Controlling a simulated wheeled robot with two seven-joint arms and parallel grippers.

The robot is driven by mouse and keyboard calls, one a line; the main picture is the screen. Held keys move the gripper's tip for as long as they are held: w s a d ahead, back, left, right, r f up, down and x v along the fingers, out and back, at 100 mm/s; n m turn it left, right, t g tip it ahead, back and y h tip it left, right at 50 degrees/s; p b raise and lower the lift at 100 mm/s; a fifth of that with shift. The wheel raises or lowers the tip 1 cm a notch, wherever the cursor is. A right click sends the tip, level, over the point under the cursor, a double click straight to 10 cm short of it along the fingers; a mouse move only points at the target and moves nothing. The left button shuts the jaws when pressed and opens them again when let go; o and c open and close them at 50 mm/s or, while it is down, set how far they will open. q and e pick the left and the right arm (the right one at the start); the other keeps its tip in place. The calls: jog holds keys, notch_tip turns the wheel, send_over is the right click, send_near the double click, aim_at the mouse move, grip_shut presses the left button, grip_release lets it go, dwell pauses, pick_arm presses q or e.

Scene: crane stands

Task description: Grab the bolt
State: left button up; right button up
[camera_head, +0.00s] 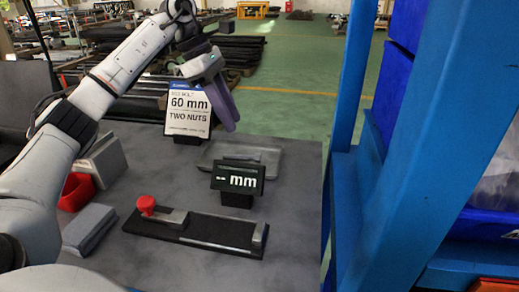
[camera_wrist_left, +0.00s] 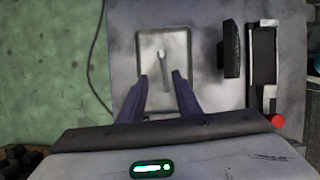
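A grey bolt (camera_wrist_left: 162,59) lies in a shallow metal tray (camera_wrist_left: 183,48), its length running toward me in the left wrist view. My right gripper is not in view.
The sign (camera_head: 188,115) reads 60 mm, two nuts. A small black display (camera_head: 238,179) stands before the tray. A black measuring fixture (camera_head: 210,231) with a red knob lies in front. A red bin (camera_head: 76,191) is at left; a blue post (camera_head: 440,150) at right.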

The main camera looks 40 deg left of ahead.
aim_at(243, 156)
pick_arm(q)
jog(key=f, duration=0.2)
jog(key=shift+s+d+f, duration=0.1)
jog(key=shift+d+f, duration=0.2)
jog(key=shift+d, duration=0.1)
jog(key=x, duration=0.1)
jog(key=b+x, duration=0.1)
jog(key=x, duration=0.2)
jog(key=shift+s+f, duration=0.2)
jog(key=shift+f, duration=0.3)
jog(key=shift+w+d+f, duration=0.25)
jog(key=shift+f, duration=0.3)
jog(key=shift+c, duration=0.4)
grip_shut()
jog(key=shift+f, duration=0.1)
jog(key=shift+s, duration=0.1)
